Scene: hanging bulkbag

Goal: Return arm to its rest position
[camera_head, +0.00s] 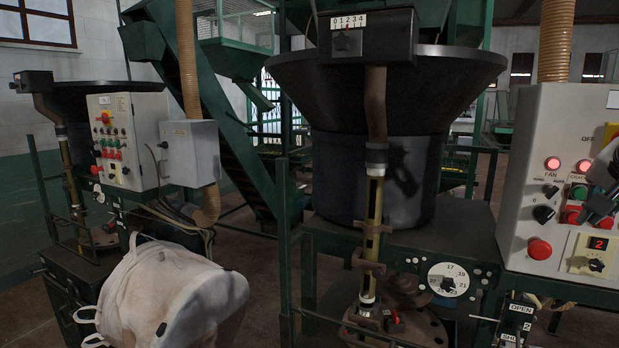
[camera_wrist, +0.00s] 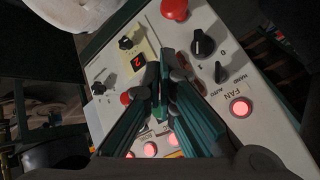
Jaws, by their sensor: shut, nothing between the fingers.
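My gripper (camera_head: 598,208) is at the right edge of the head view, in front of the grey control panel (camera_head: 523,225). In the wrist view my gripper (camera_wrist: 164,68) points at the same panel (camera_wrist: 187,22), with its green-and-black fingers together and nothing between them. The fingers hide part of the buttons, and I cannot tell if the tips touch the panel. The panel has a red lit FAN light (camera_wrist: 240,107), black knobs (camera_wrist: 202,44), a red button (camera_wrist: 174,9) and a display reading 2 (camera_wrist: 138,63).
A large black hopper (camera_head: 385,85) with a vertical pipe stands in the middle, above a green frame (camera_head: 285,240). A white bulk bag (camera_head: 165,300) is at lower left. A second control box (camera_head: 125,140) stands behind it. A dial (camera_head: 448,280) sits below the hopper.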

